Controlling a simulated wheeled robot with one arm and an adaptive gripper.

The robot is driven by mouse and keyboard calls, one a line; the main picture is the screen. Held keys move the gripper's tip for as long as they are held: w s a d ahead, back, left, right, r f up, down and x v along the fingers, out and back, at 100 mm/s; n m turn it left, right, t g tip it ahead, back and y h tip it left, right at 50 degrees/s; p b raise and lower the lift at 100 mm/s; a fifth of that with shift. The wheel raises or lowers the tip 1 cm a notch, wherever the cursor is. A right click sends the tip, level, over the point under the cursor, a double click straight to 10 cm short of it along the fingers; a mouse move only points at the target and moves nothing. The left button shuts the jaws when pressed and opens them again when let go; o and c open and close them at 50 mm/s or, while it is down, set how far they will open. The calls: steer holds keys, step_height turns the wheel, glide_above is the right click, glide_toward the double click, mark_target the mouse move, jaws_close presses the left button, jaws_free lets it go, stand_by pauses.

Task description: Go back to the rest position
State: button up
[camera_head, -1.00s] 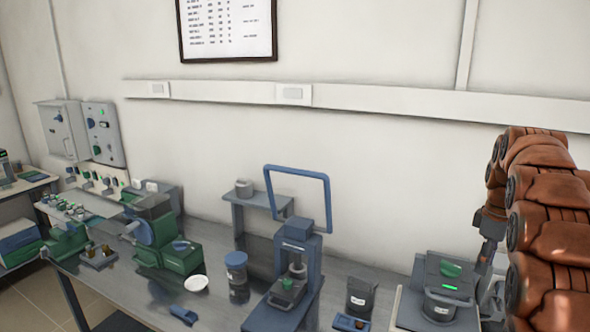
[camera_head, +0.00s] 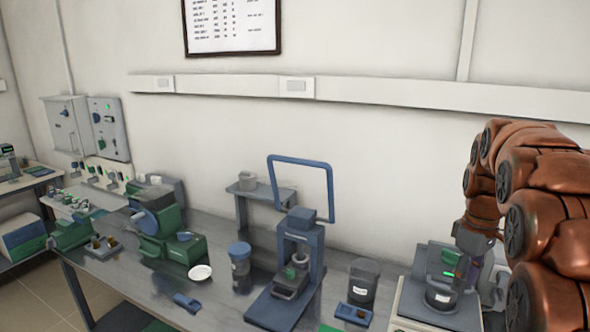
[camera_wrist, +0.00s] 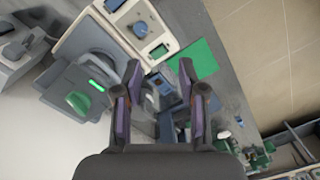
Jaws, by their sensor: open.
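My gripper (camera_wrist: 160,88) is open in the wrist view, its two dark fingers apart with nothing held between them. In the head view my arm arches in from the right, and its wrist hangs by the grey balance-like device (camera_head: 440,300) with a green display at the right of the bench. The fingers are hard to make out there. In the wrist view, a grey device (camera_wrist: 75,92) with a green light and a green oval lies to the left of the fingers. I cannot tell whether the gripper touches anything.
The bench (camera_head: 215,300) also holds a blue press (camera_head: 300,250), a dark labelled pot (camera_head: 363,283), a blue-lidded jar (camera_head: 240,270), a white dish (camera_head: 200,272) and a green machine (camera_head: 165,235). A small raised shelf (camera_head: 262,192) stands behind.

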steer(key=s+a+f+m+b, duration=0.2)
steer(key=s+a+f, duration=0.3)
steer(key=s, duration=0.5)
steer(key=s+a+f+m+g+b, duration=0.1)
steer(key=s+a+f, duration=0.4)
steer(key=s, duration=0.5)
steer(key=s+a+f+m+b, duration=0.3)
steer(key=s+a+f, duration=0.3)
steer(key=s, duration=0.4)
steer(key=shift+s+a+b, duration=0.4)
steer(key=shift+a+b, duration=0.05)
steer(key=shift+a, duration=0.3)
